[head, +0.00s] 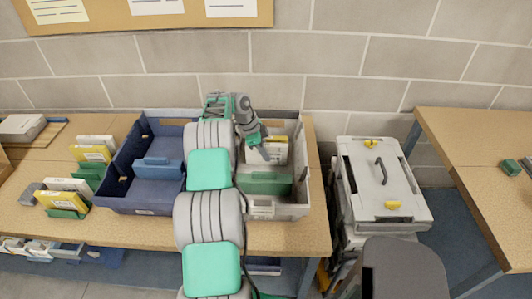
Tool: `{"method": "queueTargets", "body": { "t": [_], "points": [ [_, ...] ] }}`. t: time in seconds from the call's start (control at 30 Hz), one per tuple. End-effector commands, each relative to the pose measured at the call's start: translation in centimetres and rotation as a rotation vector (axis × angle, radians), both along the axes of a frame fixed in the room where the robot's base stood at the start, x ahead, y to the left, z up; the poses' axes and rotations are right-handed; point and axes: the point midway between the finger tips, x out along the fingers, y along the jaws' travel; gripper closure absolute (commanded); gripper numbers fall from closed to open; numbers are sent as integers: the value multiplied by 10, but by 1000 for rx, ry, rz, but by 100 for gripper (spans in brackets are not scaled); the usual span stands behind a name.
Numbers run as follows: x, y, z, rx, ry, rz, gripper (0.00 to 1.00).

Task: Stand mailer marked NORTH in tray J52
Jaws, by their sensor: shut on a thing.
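My gripper (264,152) reaches down into the grey tray (300,205) on the bench. It is shut on a pale mailer (278,152), which is upright or nearly so at the tray's back part. My arm and gripper hide part of the mailer, and I cannot read NORTH on it. A green divider (265,184) stands in the front part of the grey tray. A dark blue tray (112,182) is left of it, with a blue divider (158,168) inside. The tray labels are too small to read, so I cannot tell which is J52.
White and yellow mailers (92,152) stand in green holders on the left of the bench, with more mailers (62,200) in front. A grey case with a handle (385,180) stands right of the bench. Another wooden table (470,150) is at far right. A block wall is behind.

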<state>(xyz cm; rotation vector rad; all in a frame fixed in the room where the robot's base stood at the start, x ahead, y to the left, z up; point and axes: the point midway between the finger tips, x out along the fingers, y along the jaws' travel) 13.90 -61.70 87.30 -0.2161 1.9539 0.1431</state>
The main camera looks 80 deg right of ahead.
Motion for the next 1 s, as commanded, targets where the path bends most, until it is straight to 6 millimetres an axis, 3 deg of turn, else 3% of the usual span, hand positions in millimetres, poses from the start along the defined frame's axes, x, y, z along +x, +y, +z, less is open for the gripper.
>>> {"method": "queueTargets", "body": {
  "t": [0.1, 0.13, 0.23, 0.6, 0.67, 1.0],
  "points": [
    [0, 0, -5, 0, 0, 0, 100],
    [0, 0, -5, 0, 0, 1, 79],
    [0, 0, -3, 0, 0, 1, 71],
    [3, 0, 6, -2, 0, 3, 71],
    [7, 0, 16, -3, -1, 2, 71],
    [39, 9, 104, 1, -1, 2, 71]
  ]
}}
